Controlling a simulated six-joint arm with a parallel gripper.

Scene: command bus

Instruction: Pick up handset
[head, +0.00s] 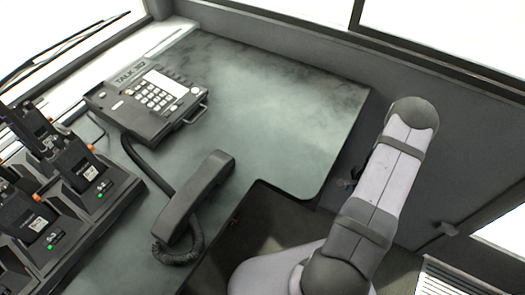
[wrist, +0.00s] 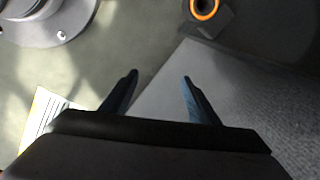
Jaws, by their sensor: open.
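The black handset (head: 195,195) lies off its cradle on the grey-green desk, tilted diagonally, with its coiled cord (head: 178,252) at the lower end. The desk phone (head: 150,102), with a keypad, stands behind it to the left. In the wrist view my gripper (wrist: 159,76) is open, with two dark bluish fingers apart and nothing between them. The handset is not in the wrist view. In the head view my arm stands right of the desk and largely hides the gripper, well apart from the handset.
Several radios in chargers (head: 85,180) stand along the left. The desk (head: 280,110) is clear right of the phone, up to its rounded edge. A wall with windows runs behind. The wrist view shows an orange-ringed part (wrist: 204,8) and a pale sheet (wrist: 42,118).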

